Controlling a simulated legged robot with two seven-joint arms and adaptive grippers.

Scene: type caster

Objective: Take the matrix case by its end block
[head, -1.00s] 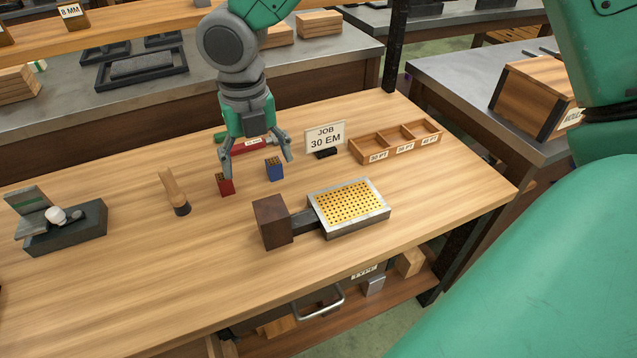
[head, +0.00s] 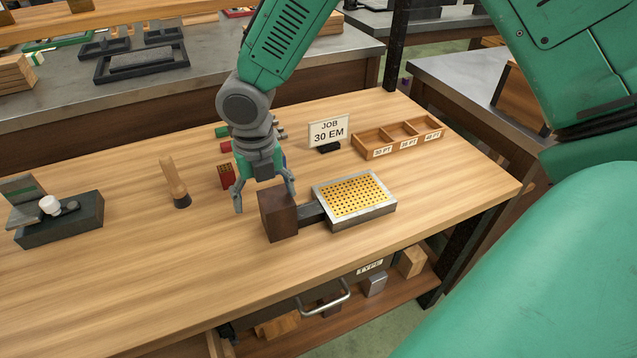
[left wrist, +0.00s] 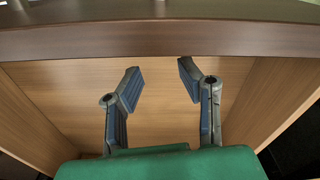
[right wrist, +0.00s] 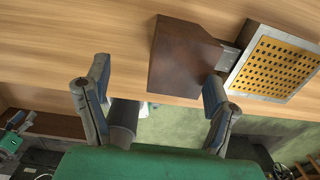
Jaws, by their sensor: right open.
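The matrix case (head: 355,197) lies on the bench, a metal tray with a yellow perforated plate. A dark neck joins it to its brown end block (head: 279,217) on the left. My right gripper (head: 265,203) is open and empty, just above and behind the end block, with one finger left of it and one near its top right. In the right wrist view the block (right wrist: 180,58) shows beyond the fingertips, right of centre, and the matrix case (right wrist: 275,62) is at the right edge. My left gripper (left wrist: 155,85) is open and empty, facing wooden panels under an edge.
A red block (head: 227,176) stands behind the gripper. A wooden-handled tool (head: 174,183) and a dark box with a white knob (head: 60,222) are to the left. The job sign (head: 328,131) and compartment tray (head: 398,141) stand at the back right. The front bench surface is clear.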

